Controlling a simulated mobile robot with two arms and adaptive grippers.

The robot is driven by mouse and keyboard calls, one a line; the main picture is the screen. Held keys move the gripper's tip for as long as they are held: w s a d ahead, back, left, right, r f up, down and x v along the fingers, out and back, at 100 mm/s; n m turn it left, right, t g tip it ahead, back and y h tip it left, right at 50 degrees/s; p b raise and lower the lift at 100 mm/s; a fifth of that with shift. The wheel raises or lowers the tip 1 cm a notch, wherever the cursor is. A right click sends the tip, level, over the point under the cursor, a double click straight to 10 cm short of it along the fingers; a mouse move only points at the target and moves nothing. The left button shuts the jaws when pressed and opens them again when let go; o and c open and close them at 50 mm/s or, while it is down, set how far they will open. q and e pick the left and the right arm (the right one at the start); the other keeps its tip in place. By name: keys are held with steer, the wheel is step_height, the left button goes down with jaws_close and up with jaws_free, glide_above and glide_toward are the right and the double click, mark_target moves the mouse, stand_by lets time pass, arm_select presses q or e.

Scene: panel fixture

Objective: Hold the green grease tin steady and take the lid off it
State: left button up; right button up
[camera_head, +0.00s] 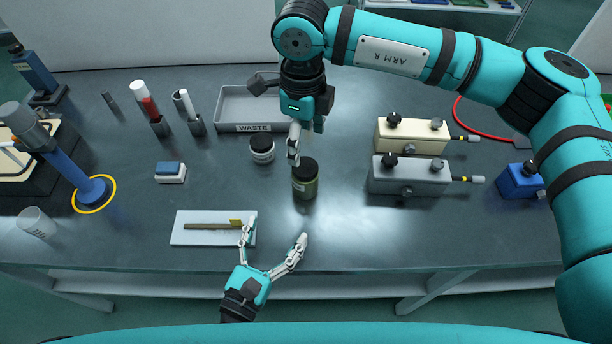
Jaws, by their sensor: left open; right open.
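The green grease tin (304,188) stands upright on the dark bench near its middle, with a dark lid (308,167) on top. My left gripper (274,231) is open at the front edge of the bench, fingers spread, in front of the tin and apart from it. My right gripper (294,157) comes down from above, just behind and left of the tin's lid. It is open and appears empty; one finger is mostly hidden. I cannot tell whether it touches the lid.
The WASTE tray (240,127) is farther back. A white board (190,238) with a brown stick lies left of my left gripper. Grey (405,178) and beige (408,137) boxes stand right of the tin.

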mark_target(305, 175)
arm_select(q)
steer(key=x, duration=1.5)
steer(key=shift+w+d, duration=0.1)
steer(key=shift+w, duration=0.1)
arm_select(e)
steer(key=shift+w+d+f, duration=0.15)
steer(key=shift+w, duration=0.15)
arm_select(q)
jaws_close()
arm_select(e)
steer(key=m, duration=0.4)
steer(key=shift+f+m, duration=0.15)
steer(key=shift+m, duration=0.15)
arm_select(q)
steer(key=shift+f, duration=0.1)
arm_select(e)
steer(key=shift+f, duration=3.75)
